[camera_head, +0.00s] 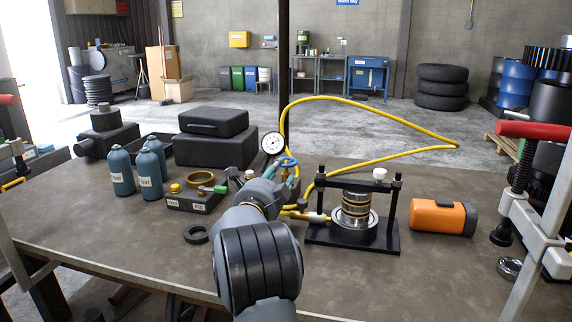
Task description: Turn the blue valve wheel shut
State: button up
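The blue valve wheel (289,162) is a small blue ring seen nearly edge-on, just right of and below a round white pressure gauge (273,143). My arm reaches from the bottom centre toward it. My gripper (284,178) is at the far end of the arm, small and partly hidden by my own wrist. It appears close to the wheel, but I cannot tell whether it touches it. The finger opening is not clear. The valve body below the wheel is mostly hidden behind the arm.
A yellow hose (375,103) loops behind the valve to a black press frame (352,250) holding a ringed metal part. An orange case (443,217) lies at right. Teal bottles (121,172) and black cases (212,136) stand at left. The bench front left is clear.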

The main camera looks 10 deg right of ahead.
aim_at(286, 164)
jog(key=p+x, duration=0.2)
jog(key=x, duration=0.5)
jog(key=shift+c, duration=1)
grip_shut()
